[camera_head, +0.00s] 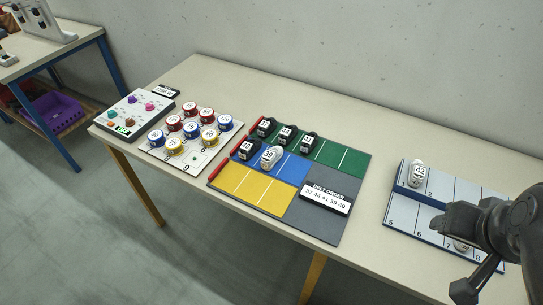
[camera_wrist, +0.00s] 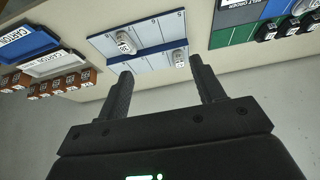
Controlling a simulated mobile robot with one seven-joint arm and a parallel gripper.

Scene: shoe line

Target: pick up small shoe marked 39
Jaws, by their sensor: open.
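A small white shoe (camera_head: 269,156) stands on the blue field of the sorting mat in the head view; its tag seems to read 39. Several black shoes (camera_head: 285,134) with tags stand beside and behind it. Another white shoe (camera_head: 416,173) tagged 42 stands on the numbered board (camera_head: 400,218) at the right. A further white shoe (camera_head: 462,246) on that board is partly hidden by my arm. My gripper (camera_wrist: 162,72) is open and empty in the wrist view, its fingers apart, far from the shoe tagged 39.
The sorting mat (camera_head: 325,230) has green, blue, yellow and grey fields and a belt order card (camera_head: 327,197). Round tins (camera_head: 174,145) stand on a board to its left. Bare table lies between mat and numbered board. A wall (camera_head: 380,60) rises behind.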

